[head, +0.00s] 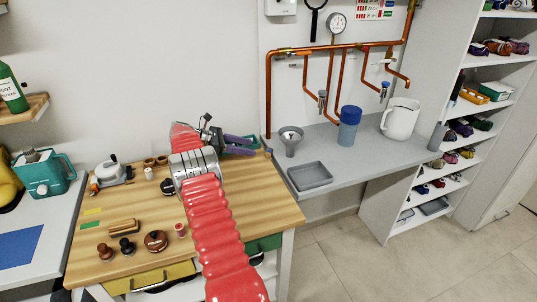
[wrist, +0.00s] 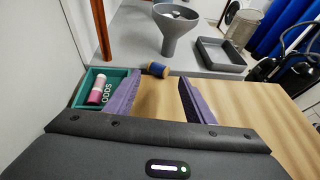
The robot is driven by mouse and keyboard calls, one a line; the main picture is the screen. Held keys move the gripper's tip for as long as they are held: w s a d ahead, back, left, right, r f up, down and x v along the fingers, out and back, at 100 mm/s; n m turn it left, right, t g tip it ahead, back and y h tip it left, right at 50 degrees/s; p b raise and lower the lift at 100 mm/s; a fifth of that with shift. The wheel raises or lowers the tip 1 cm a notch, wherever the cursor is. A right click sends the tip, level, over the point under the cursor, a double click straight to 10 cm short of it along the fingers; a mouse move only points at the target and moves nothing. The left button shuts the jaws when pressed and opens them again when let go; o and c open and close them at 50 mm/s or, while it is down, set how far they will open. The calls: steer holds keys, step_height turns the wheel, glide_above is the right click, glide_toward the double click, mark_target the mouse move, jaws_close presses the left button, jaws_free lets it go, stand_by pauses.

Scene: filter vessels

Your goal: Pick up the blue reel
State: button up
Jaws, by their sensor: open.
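The blue reel (wrist: 155,70) is a small spool with blue winding and tan ends. It lies at the far edge of the wooden worktop, by the grey counter, and appears to lie on its side. In the head view a small blue and tan thing at the worktop's back right corner appears to be the reel (head: 267,151). My gripper (wrist: 158,84) has purple fingers, spread apart with nothing between them. The reel shows beyond the fingertips, between them in the picture and nearer the left one. In the head view my gripper (head: 240,144) is over the back of the worktop.
A green box marked ODDS (wrist: 86,85) holds a pink and white item, left of my left finger. A grey funnel (wrist: 175,30) and grey tray (wrist: 220,55) stand on the counter beyond. Several small items lie on the worktop's left (head: 140,225). Bare wood lies right of my arm.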

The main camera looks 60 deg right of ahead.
mark_target(264, 156)
steer(key=shift+x, duration=1.65)
steer(key=shift+x, duration=2.6)
steer(key=shift+w+d+f, duration=0.1)
steer(key=shift+w+d, duration=0.05)
steer(key=shift+c, duration=0.7)
steer(key=c, duration=0.7)
steer(key=shift+c, duration=0.2)
step_height(264, 156, up, 18)
